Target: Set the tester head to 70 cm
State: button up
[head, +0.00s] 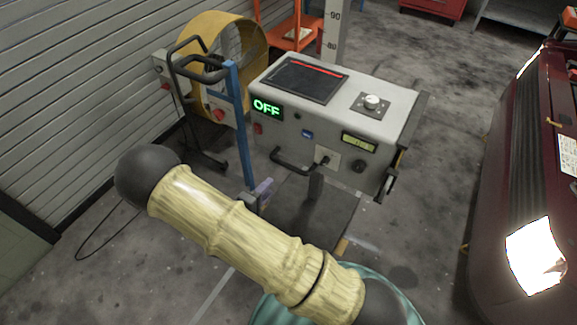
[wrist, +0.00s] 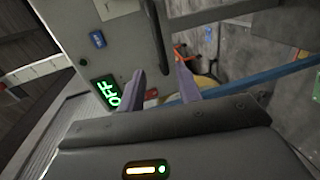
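The tester head (head: 390,112) is a light grey box with a sloped top, a dark screen (head: 305,80) and a white knob (head: 372,101). Its green display (head: 267,107) reads OFF. A scale column (head: 334,35) stands behind it, with 90 and 80 visible; lower marks are hidden. A black handle (head: 290,162) is on its front. My gripper (head: 264,190) is low in front of the box, below the handle. In the wrist view my gripper (wrist: 160,70) has its purple fingers apart, with nothing held between them. The OFF display (wrist: 108,92) shows left of them.
A blue post (head: 238,125) with a black-handled cart stands close left of my gripper. A dark red vehicle (head: 530,170) stands at the right. Open floor (head: 440,190) lies between box and vehicle.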

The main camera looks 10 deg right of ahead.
aim_at(289, 166)
jog(key=x, duration=1.3)
jog(key=shift+w+d+f, duration=0.1)
grip_shut()
